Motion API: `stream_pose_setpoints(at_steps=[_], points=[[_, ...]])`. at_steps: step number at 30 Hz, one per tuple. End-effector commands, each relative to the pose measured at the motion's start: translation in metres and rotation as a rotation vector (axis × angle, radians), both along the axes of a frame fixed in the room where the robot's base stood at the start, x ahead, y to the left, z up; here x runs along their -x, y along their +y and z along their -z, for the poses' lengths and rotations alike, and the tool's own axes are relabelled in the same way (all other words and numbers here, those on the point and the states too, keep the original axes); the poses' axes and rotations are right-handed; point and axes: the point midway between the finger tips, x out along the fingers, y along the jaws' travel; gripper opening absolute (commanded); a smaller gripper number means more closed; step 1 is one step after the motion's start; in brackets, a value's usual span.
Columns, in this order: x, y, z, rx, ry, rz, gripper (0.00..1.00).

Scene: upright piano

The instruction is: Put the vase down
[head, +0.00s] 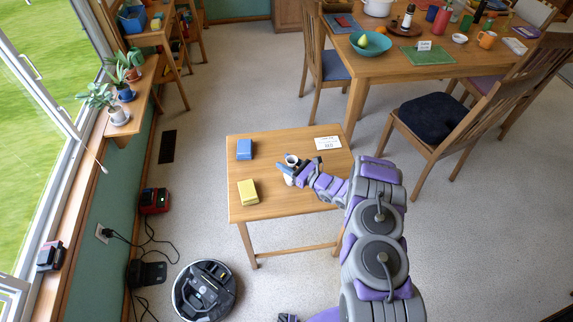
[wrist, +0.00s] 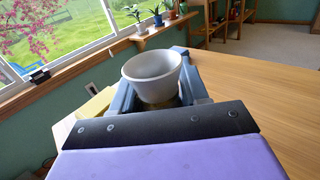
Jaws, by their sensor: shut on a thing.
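The vase is a pale grey-white vessel with a wide open rim. In the wrist view the vase (wrist: 152,77) sits upright between the two blue-grey fingers of my gripper (wrist: 158,92), which is shut on it. In the head view the vase (head: 291,159) shows small at the end of my arm, over the middle of the small wooden table (head: 290,205). My gripper (head: 289,171) hides much of its body there. I cannot tell whether its base touches the tabletop.
A blue box (head: 244,149) and a yellow box (head: 248,192) lie on the table's left side. A white card (head: 327,143) stands near its back right corner. The front right of the tabletop looks clear. A round robot vacuum (head: 204,290) is on the floor in front.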

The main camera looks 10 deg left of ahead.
Motion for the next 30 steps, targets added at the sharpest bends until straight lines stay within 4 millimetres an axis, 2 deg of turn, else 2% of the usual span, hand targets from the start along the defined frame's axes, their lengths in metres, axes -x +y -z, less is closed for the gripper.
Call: stream_pose_setpoints(at_steps=[5, 6, 13, 14, 23, 26, 30], points=[[0.000, 0.003, 0.001, 0.003, -0.002, -0.001, 0.00], [0.000, 0.003, 0.001, 0.003, -0.002, -0.001, 0.46], [0.000, 0.003, 0.001, 0.003, -0.002, -0.001, 0.68], [0.000, 0.003, 0.001, 0.003, -0.003, -0.001, 0.70], [0.001, -0.002, 0.000, 0.002, -0.003, 0.000, 0.70], [0.005, -0.009, 0.000, 0.002, -0.002, 0.001, 0.70], [0.017, -0.031, -0.001, 0.002, -0.002, 0.004, 0.70]])
